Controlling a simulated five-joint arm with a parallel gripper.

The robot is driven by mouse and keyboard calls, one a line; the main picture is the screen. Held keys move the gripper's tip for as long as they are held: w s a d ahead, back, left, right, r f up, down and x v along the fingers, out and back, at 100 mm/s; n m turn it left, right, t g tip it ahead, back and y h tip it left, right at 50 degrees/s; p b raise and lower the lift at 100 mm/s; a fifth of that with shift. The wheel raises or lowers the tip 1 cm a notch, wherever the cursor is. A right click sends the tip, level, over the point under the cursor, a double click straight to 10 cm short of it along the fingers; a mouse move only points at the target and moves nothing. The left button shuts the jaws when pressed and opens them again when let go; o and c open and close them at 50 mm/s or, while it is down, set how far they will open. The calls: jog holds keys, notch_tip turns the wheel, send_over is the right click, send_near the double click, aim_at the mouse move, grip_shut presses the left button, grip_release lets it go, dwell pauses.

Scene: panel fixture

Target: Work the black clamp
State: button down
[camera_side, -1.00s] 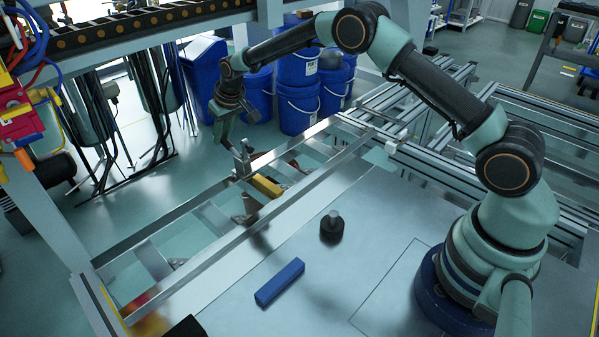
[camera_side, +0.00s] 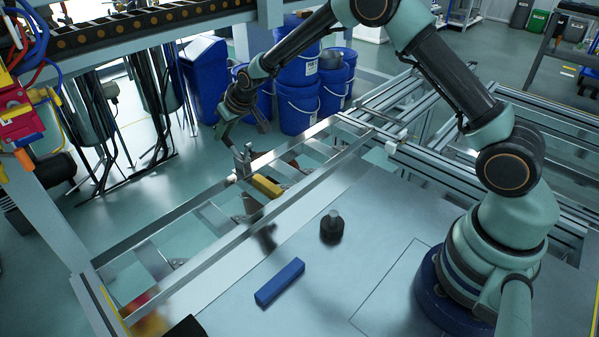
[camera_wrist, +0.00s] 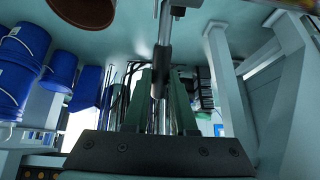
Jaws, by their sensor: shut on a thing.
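The clamp (camera_side: 243,162) stands on the metal rail frame in the side view. Its body looks grey and metallic there, and it is small. A yellow block (camera_side: 267,186) lies right beside its foot. My gripper (camera_side: 226,137) is just above and left of the clamp body. The side view is too small to show the grip or the clamp's exact angle.
A blue bar (camera_side: 280,282) and a black round piece with a grey knob (camera_side: 332,227) lie on the metal table, right of the rails. Blue buckets (camera_side: 298,108) stand on the floor behind my gripper. The table between the loose pieces is clear.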

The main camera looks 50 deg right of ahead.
jog(key=s+t, duration=0.1)
jog(key=s+r+t, duration=0.1)
jog(key=t, duration=0.1)
jog(key=shift+s+a+r+t, duration=0.15)
jog(key=shift+a+t, duration=0.05)
jog(key=shift+t, duration=0.1)
jog(key=shift+s+r+n+t+y, duration=0.2)
jog(key=shift+s+t, duration=0.8)
jog(key=shift+t, duration=0.6)
jog(key=shift+s+r+n+t+y, duration=0.2)
jog(key=shift+s+t, duration=0.75)
jog(key=shift+t, duration=0.65)
jog(key=c, duration=0.7)
grip_release()
jog(key=shift+d, duration=0.1)
jog(key=shift+s, duration=0.1)
jog(key=shift+s, duration=0.3)
jog(key=s, duration=0.7)
jog(key=s+d+r, duration=0.1)
jog(key=s, duration=0.3)
jog(key=shift+s, duration=0.1)
